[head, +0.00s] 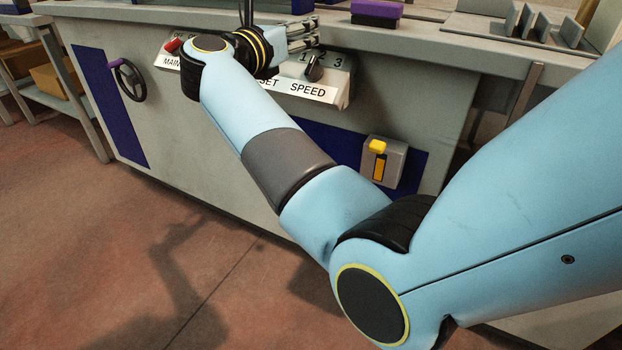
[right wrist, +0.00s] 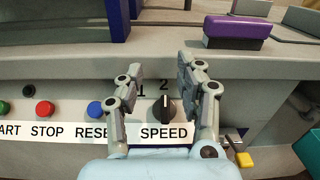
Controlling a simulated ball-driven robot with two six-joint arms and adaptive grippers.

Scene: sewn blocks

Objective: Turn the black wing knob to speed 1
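The black wing knob (head: 315,68) is on the sloped control panel above the SPEED label, below the marks 1, 2 and 3. In the right wrist view the knob (right wrist: 166,110) stands with its wing roughly upright, under the 2. My right gripper (head: 303,37) is open and empty, close to the knob at the panel's upper edge. In the right wrist view its fingers (right wrist: 160,68) appear on either side of the knob, with a gap showing. The right finger hides the 3. Contact with the knob cannot be seen. My left gripper is not in view.
The panel also carries a red main switch (head: 173,45) and green, red and blue (right wrist: 95,109) buttons. A purple-topped block (head: 376,12) sits on the bench above. A yellow-handled switch box (head: 384,160) is below right, and a black handwheel (head: 128,80) is at left.

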